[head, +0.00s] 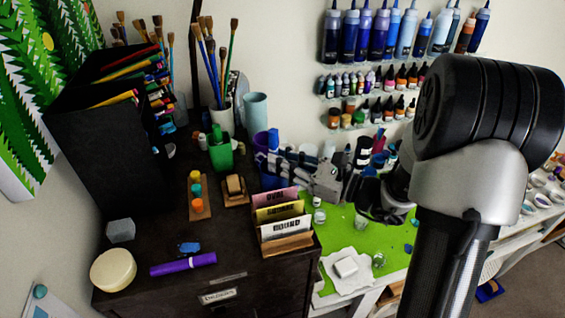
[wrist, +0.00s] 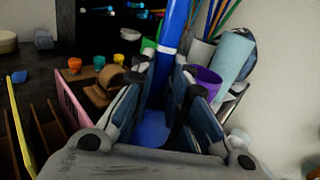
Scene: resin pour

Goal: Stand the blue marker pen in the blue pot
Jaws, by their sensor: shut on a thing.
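The blue marker pen (wrist: 176,22) stands nearly upright between the fingers of my gripper (wrist: 165,98), which is shut on it. A pale band rings the pen. In the head view the pen's top (head: 273,138) shows above my gripper (head: 272,162). A blue surface, which looks like the blue pot (wrist: 153,130), lies below the pen between the fingers. In the head view the blue pot (head: 270,182) shows under the gripper, partly hidden by it. The pen's lower end is hidden, so I cannot tell whether it is inside the pot.
A purple cup (wrist: 207,82) and a pale blue cup (wrist: 233,55) stand close beyond the fingers. A green pot (head: 220,155) and a brush jar (head: 222,117) are behind. A card rack (head: 287,243) stands in front. A purple marker (head: 183,264) lies on the cabinet top.

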